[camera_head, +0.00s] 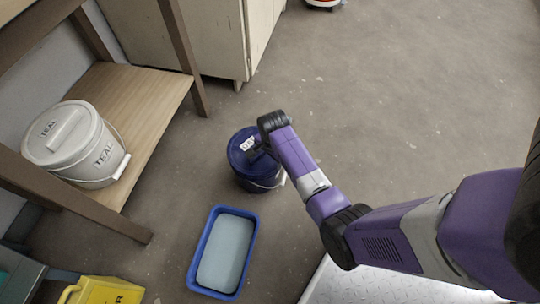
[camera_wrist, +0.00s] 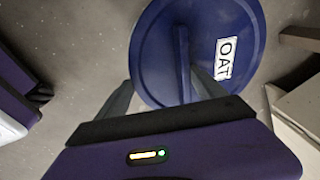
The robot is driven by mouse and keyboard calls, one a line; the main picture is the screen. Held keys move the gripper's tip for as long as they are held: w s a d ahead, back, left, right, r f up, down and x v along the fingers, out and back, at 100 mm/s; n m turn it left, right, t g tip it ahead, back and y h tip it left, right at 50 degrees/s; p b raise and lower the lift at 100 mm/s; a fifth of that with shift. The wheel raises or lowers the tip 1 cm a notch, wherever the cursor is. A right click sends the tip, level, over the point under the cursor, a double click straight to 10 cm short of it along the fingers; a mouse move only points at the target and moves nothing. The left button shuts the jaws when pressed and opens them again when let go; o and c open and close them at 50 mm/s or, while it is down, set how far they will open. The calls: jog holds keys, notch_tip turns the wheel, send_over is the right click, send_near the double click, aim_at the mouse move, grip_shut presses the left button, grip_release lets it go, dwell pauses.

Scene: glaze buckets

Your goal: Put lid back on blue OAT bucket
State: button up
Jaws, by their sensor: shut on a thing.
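The blue OAT bucket (camera_head: 252,181) stands on the floor with a wire handle at its right side. The blue lid (camera_head: 240,146) with a white OAT label is at the bucket's top, partly hidden by my arm. In the wrist view the lid (camera_wrist: 158,36) fills the upper middle, with a raised bar handle (camera_wrist: 181,60) across it. My gripper (camera_wrist: 176,88) has its fingers on both sides of this bar and is shut on it. I cannot tell whether the lid is seated on the rim or just above it.
A blue tub (camera_head: 194,262) of pale liquid lies on the floor in front of the bucket. A grey TEAL bucket (camera_head: 65,150) stands on the wooden shelf (camera_head: 140,90) at left. Floor at the upper right is clear.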

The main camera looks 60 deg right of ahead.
jog(key=shift+f, duration=0.5)
dwell(1.2)
jog(key=o, duration=1.4)
jog(key=shift+p, duration=0.3)
jog(key=shift+r+p, duration=3.55)
jog(key=shift+p, duration=0.2)
grip_shut()
